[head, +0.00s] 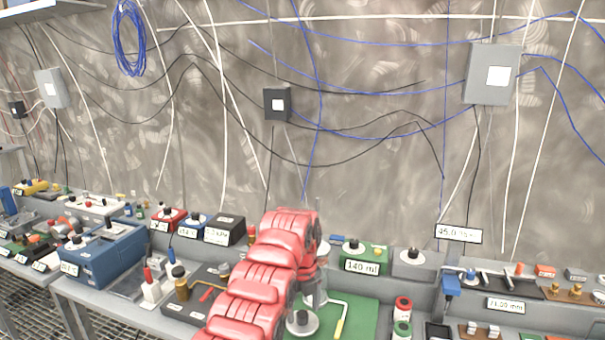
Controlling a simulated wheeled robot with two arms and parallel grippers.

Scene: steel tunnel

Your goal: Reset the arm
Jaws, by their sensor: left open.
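My left arm, red and segmented, rises from the bottom centre and bends over near the back of the bench. My left gripper (314,290) hangs below the bend, over the green mat (362,317). It is open, and I see nothing held in it. Its fingertips are small and partly hidden by the arm. A round grey-white base with a dark knob (302,322) sits just below it; I cannot tell whether they touch. My right gripper is not in view.
Benches along the wall are crowded with instruments: a blue box (103,250) at left, a green box labelled 140 ml (367,258), and red and green spools (402,308). A yellow-handled tool (340,327) lies on the mat. Cables and grey boxes (493,75) cover the wall.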

